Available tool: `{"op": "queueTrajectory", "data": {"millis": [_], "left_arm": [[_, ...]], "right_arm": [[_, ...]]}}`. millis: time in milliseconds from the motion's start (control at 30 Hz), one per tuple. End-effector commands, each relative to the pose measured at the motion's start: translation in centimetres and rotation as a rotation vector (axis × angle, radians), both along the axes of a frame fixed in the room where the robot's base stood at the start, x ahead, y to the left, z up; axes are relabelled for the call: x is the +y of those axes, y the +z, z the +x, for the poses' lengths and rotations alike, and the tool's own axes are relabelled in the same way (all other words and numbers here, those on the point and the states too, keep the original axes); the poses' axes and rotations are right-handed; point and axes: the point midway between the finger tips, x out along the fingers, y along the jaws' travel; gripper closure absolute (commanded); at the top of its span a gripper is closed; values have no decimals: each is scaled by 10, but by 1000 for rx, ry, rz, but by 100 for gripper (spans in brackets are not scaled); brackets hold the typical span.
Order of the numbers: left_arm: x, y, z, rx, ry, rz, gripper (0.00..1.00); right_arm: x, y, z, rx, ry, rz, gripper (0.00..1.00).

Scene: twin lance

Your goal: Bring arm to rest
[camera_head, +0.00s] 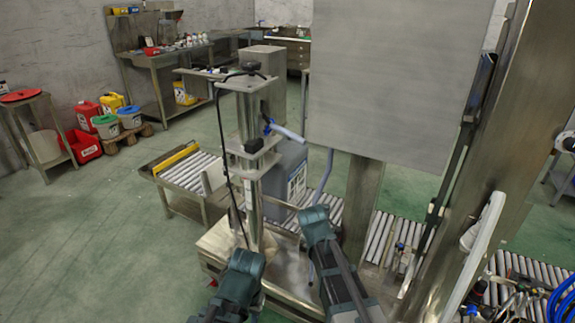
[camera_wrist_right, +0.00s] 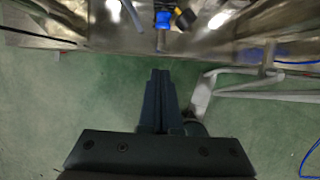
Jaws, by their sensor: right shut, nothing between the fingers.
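My right gripper (camera_wrist_right: 160,74) shows in the right wrist view. Its two dark fingers lie together, shut, with nothing between them. They point at a metal structure (camera_wrist_right: 90,35) across the top of that view, with green floor visible below them. A blue fitting (camera_wrist_right: 163,19) is on the structure ahead of the fingertips. In the head view both of my dark teal arms reach in at the bottom centre, in front of a metal stand. No gripper jaws can be made out there, and my left gripper is not visible.
The metal stand (camera_head: 245,150) with a hanging black cable is close ahead of my arms. A large grey panel (camera_head: 385,75) and a steel post (camera_head: 480,150) are on the right. Roller conveyors (camera_head: 195,172) run behind the stand. The green floor (camera_head: 95,235) at left is clear.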

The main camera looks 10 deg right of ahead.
Motion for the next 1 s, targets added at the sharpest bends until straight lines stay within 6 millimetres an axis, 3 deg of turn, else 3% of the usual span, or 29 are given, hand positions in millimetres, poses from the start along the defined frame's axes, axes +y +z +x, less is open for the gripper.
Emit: {"op": "queueTrajectory", "data": {"millis": [167, 600, 800, 1000], "left_arm": [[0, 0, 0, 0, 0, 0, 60], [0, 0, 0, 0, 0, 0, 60], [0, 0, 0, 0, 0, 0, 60], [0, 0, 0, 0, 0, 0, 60]], "right_arm": [[12, -2, -18, -10, -161, 65, 100], [66, -11, -114, -53, -1148, 328, 100], [83, -13, -156, -84, -1590, 375, 100], [94, -14, -186, -124, -1917, 381, 100]]}}
